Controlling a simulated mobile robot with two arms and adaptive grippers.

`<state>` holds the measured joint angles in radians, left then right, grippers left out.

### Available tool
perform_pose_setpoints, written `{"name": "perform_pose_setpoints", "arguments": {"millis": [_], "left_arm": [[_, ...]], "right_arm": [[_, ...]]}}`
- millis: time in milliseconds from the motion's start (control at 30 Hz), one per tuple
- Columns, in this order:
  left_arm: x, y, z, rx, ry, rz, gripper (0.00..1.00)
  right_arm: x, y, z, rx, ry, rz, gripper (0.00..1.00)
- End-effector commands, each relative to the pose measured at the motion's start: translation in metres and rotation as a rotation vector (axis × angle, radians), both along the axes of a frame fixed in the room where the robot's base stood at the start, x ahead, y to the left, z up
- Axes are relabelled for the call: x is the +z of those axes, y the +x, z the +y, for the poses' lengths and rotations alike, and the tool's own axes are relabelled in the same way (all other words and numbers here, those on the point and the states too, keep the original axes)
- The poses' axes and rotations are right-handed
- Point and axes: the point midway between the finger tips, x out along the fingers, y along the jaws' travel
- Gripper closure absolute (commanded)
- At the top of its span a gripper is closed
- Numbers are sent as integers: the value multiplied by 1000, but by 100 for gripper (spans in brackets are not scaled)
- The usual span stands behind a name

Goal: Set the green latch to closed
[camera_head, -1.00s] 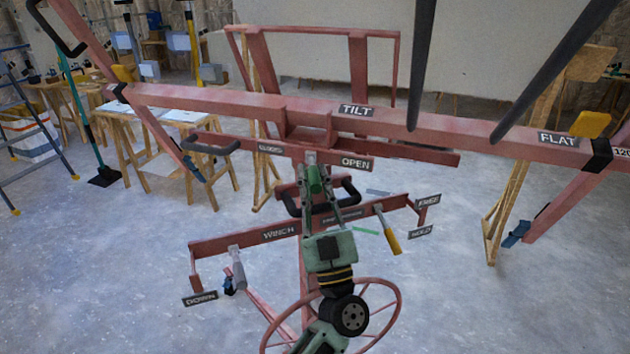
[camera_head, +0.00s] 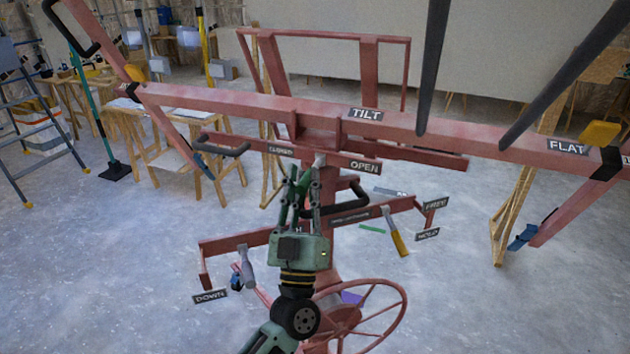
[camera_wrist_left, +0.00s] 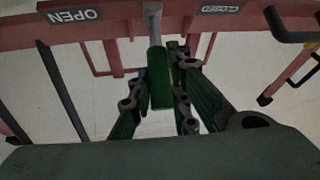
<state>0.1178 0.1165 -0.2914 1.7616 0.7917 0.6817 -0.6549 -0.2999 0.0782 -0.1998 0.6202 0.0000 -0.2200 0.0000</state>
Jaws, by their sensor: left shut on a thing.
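The green latch (camera_wrist_left: 158,78) has a green grip on a grey stem that hangs from a pivot on the red crossbar. The pivot end (camera_head: 319,160) shows in the head view between the CLOSED label (camera_head: 281,150) and the OPEN label (camera_head: 364,166). The grip hangs down and leans left, toward the CLOSED side. My left gripper (camera_head: 303,187) is shut on the latch's grip, with its fingers on either side, and partly hides it in the head view. In the left wrist view the fingers (camera_wrist_left: 158,100) flank the grip. My right gripper is not in view.
A black handle (camera_head: 347,207) is close right of my gripper. Below are the WINCH bar with a grey lever (camera_head: 246,268), a yellow-gripped lever (camera_head: 395,235) and a red handwheel (camera_head: 360,318). The long TILT beam (camera_head: 230,103) crosses above.

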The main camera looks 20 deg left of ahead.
Motion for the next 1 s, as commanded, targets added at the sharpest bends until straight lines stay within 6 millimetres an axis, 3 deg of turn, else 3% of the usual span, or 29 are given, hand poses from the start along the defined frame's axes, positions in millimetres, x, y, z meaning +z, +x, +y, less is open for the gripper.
{"name": "perform_pose_setpoints", "arguments": {"millis": [400, 1000], "left_arm": [[-3, 2, 21, -230, 3, 1, 100], [-2, 3, 24, -277, -3, 2, 100]], "right_arm": [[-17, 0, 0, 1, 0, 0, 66], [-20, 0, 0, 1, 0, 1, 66]]}}
